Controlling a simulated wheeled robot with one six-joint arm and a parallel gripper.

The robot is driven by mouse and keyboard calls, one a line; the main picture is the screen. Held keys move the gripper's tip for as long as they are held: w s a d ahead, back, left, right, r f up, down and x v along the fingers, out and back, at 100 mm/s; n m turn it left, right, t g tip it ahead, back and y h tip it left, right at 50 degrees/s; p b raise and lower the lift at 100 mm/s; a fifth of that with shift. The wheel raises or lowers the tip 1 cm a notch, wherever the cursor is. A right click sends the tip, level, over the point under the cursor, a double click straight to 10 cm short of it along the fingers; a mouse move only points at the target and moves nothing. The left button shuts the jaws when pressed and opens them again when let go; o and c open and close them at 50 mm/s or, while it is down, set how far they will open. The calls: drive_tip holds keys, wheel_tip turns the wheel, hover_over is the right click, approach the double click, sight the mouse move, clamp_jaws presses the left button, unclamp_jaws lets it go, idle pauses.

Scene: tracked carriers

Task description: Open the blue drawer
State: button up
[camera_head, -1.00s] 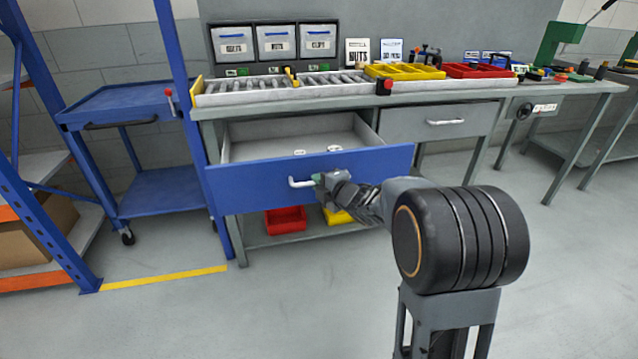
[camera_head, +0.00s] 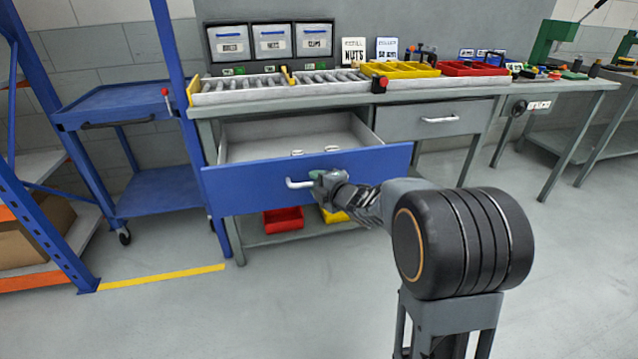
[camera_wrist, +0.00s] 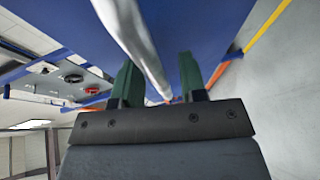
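The blue drawer (camera_head: 250,189) stands pulled well out from the left side of the workbench, its grey inside showing. Its pale bar handle (camera_head: 299,184) is on the front. My gripper (camera_head: 318,178) is at the right part of this handle. In the wrist view, my gripper's two green fingers (camera_wrist: 158,75) stand either side of the handle (camera_wrist: 135,45). The handle lies close to the left finger, with a gap of blue drawer front (camera_wrist: 225,25) showing by the right finger. Where the bar passes behind the gripper body is hidden.
The workbench (camera_head: 300,98) holds a roller strip and yellow and red trays. A grey closed drawer (camera_head: 400,122) is to the right. A blue trolley (camera_head: 110,103) and a blue rack post stand left. Red and yellow bins sit below the drawer. Floor in front is clear.

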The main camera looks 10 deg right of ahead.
drive_tip(key=p+v, duration=0.3)
drive_tip(key=v, duration=1.1)
drive_tip(key=shift+p, duration=0.3)
drive_tip(key=shift+w, duration=0.1)
wheel_tip(320, 180, up, 15)
drive_tip(key=s+d+m+g+h+p, duration=0.1)
drive_tip(key=d+m+g+h+p, duration=0.15)
drive_tip(key=m+h+p, duration=0.8)
drive_tip(key=s+a+r+m+g+y+p, duration=0.2)
drive_tip(key=s+a+r+m+g+p, duration=0.1)
drive_tip(key=s+p, duration=0.4)
drive_tip(key=s+a+r+m+g+y+p, duration=0.2)
drive_tip(key=s+a+r+m+g+p, duration=0.2)
drive_tip(key=s+r+m+p, duration=0.4)
drive_tip(key=g+p, duration=0.1)
drive_tip(key=p, duration=0.2)
drive_tip(key=shift+a+g+p, duration=0.25)
drive_tip(key=shift+g+p, duration=0.05)
drive_tip(key=shift+g, duration=0.05)
